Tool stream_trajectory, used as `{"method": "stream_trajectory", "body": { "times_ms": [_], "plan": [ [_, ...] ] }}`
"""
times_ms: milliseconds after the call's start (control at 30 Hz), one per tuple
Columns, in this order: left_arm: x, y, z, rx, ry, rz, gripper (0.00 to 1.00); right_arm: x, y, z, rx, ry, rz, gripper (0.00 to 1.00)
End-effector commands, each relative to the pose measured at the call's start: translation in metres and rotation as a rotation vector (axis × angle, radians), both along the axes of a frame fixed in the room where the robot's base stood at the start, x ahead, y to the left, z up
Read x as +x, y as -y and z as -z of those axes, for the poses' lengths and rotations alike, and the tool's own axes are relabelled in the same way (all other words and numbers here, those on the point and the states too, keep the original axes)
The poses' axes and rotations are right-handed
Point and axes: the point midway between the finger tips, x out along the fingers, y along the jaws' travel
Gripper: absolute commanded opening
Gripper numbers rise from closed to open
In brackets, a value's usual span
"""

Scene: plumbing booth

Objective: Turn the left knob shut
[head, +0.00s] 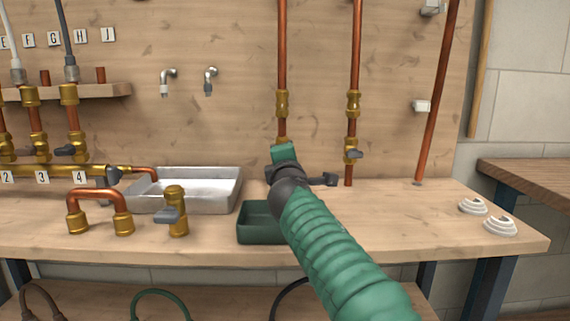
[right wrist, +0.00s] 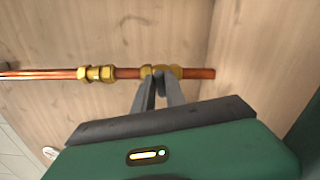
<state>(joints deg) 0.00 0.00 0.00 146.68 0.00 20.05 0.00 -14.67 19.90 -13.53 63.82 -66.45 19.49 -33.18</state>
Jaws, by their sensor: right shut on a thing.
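Two upright copper pipes carry brass valves on the wooden back wall. The left pipe (head: 282,50) runs down behind my right gripper (head: 284,153), which hides its lower valve and the left knob in the head view. In the right wrist view my right gripper (right wrist: 159,80) has its two dark fingers close together at the brass valve (right wrist: 172,71) on the copper pipe. It is shut on the left knob, which is mostly covered by the fingers, so its angle cannot be told. The right knob (head: 355,155) is grey and sits on the right pipe's valve. My left gripper is not in view.
A green open box (head: 255,232) stands on the bench just below my right arm. A metal tray (head: 225,190), a loose brass valve (head: 178,222) and a copper bend (head: 98,193) lie to the left. White ringed pieces (head: 500,226) lie at the right end.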

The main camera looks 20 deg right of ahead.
Motion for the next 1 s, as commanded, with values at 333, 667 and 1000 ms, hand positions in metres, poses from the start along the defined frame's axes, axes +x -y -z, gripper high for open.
{"method": "stream_trajectory", "body": {
  "times_ms": [333, 667, 1000],
  "plan": [
    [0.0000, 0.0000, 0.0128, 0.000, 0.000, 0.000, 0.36, 0.0004, 0.0019, 0.0079, 0.184, 0.045, 0.007, 0.00],
    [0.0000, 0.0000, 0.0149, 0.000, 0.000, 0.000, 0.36, 0.0008, 0.0020, 0.0091, 0.237, 0.056, 0.008, 0.00],
    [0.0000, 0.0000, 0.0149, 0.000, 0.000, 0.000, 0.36, 0.0011, 0.0020, 0.0102, 0.239, 0.054, 0.009, 0.17]
  ]
}}
